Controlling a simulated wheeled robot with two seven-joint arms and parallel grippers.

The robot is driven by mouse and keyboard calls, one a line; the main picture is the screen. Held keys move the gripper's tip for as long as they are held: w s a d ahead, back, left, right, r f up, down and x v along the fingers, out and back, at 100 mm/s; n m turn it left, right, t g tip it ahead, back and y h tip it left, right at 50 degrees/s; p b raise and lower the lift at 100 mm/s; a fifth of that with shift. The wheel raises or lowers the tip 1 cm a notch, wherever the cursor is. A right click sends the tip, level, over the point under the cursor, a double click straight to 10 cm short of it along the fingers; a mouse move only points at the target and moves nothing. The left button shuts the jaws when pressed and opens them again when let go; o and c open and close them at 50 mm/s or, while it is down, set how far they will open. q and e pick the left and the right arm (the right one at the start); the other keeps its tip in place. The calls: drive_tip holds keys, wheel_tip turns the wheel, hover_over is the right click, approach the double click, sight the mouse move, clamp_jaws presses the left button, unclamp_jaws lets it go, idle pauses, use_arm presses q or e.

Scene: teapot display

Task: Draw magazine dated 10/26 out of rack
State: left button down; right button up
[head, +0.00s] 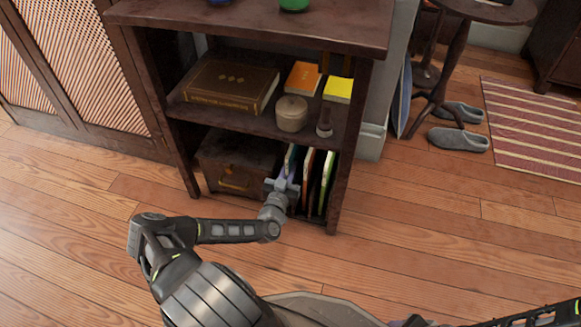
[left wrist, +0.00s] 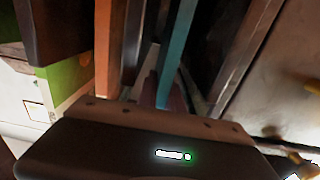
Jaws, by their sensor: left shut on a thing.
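Several thin magazines stand upright in the right part of the bottom shelf; the rack itself is hard to make out. The leftmost has a teal edge (head: 290,158), which also shows in the left wrist view (left wrist: 178,50). To its right stand an orange-brown one (head: 308,170) and a green and white one (head: 327,172). My left gripper (head: 285,186) is at the front of the teal magazine, shut on it; its fingers show around the lower teal edge in the left wrist view (left wrist: 165,95). No date is legible. My right gripper is not in view.
A dark chest (head: 235,165) stands left of the magazines. The middle shelf (head: 240,117) above holds a large brown book (head: 232,86), a round pot (head: 291,113) and smaller books. The cabinet's right post (head: 336,190) is close to the magazines. The wooden floor (head: 420,220) in front is clear.

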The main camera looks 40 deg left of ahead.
use_arm(q)
drive_tip(key=shift+r+p, duration=0.3)
drive_tip(key=shift+p, duration=0.05)
idle(0.3)
